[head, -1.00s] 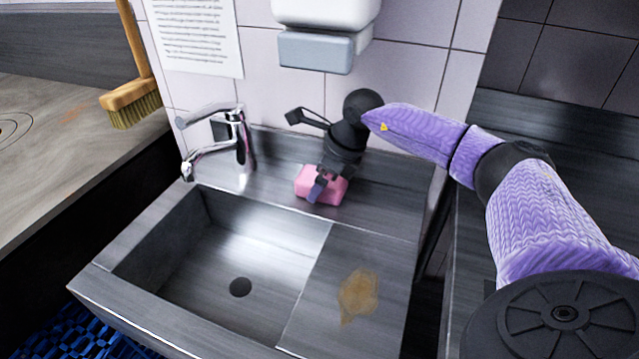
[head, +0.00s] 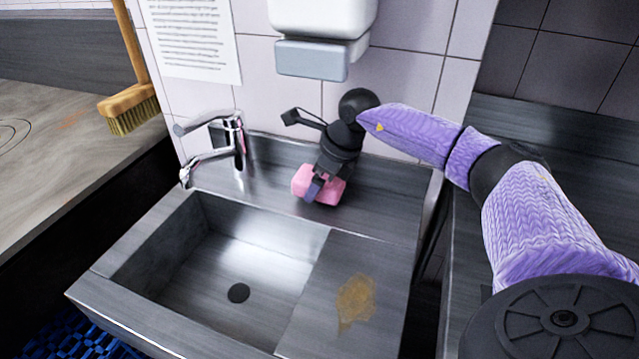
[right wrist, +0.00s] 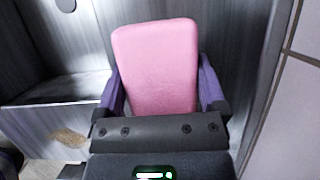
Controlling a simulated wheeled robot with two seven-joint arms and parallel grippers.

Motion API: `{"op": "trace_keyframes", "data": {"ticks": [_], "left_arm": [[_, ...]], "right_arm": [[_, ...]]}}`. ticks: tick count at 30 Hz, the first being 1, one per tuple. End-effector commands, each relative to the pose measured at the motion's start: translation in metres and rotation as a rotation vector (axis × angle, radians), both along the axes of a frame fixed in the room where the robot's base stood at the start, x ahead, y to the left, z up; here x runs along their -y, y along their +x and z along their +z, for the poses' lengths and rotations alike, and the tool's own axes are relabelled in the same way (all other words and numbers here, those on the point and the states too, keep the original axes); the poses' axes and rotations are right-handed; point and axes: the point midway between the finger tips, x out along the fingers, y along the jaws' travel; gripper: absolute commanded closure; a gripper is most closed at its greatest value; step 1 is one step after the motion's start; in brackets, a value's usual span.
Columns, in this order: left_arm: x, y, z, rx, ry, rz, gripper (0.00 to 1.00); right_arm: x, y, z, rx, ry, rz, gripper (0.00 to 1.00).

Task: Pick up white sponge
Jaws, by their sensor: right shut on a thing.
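A pink sponge (head: 328,193) is at the back ledge of the steel sink, below the wall dispenser. No white sponge shows; the sponge in view is pink. My right gripper (head: 318,188) is shut on it from above. In the right wrist view the pink sponge (right wrist: 156,65) sits between the two purple-padded fingers (right wrist: 160,92), one along each side. I cannot tell whether the sponge touches the ledge or is just above it. My left gripper is not in view.
The chrome faucet (head: 215,145) stands left of my right gripper. The sink basin (head: 215,255) is empty. A brown stain (head: 356,298) marks the drainboard at the right. A soap dispenser (head: 312,58) hangs above, and a brush (head: 130,108) is at the upper left.

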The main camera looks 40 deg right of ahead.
Motion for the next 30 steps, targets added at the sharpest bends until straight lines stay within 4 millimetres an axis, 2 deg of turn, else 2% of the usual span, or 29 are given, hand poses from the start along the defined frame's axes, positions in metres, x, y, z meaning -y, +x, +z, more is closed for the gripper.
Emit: {"op": "trace_keyframes", "data": {"ticks": [3, 4, 8, 21, 25, 30], "left_arm": [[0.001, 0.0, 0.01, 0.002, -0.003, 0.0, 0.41], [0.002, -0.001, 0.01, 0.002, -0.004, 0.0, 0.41], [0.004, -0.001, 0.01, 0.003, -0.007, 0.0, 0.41], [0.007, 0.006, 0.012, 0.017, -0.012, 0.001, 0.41], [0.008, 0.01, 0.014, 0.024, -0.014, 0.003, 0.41], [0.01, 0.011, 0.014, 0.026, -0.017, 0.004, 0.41]], "right_arm": [[0.0, 0.001, 0.023, 0.005, 0.001, -0.001, 0.66], [0.003, -0.004, 0.023, 0.002, -0.001, -0.003, 0.66], [0.017, -0.03, 0.02, -0.003, -0.006, -0.004, 0.66], [0.07, -0.134, 0.021, -0.003, -0.005, -0.005, 0.66], [0.079, -0.151, 0.021, 0.0, -0.002, -0.002, 0.66], [0.083, -0.16, 0.02, 0.002, -0.001, -0.002, 0.66]]}}
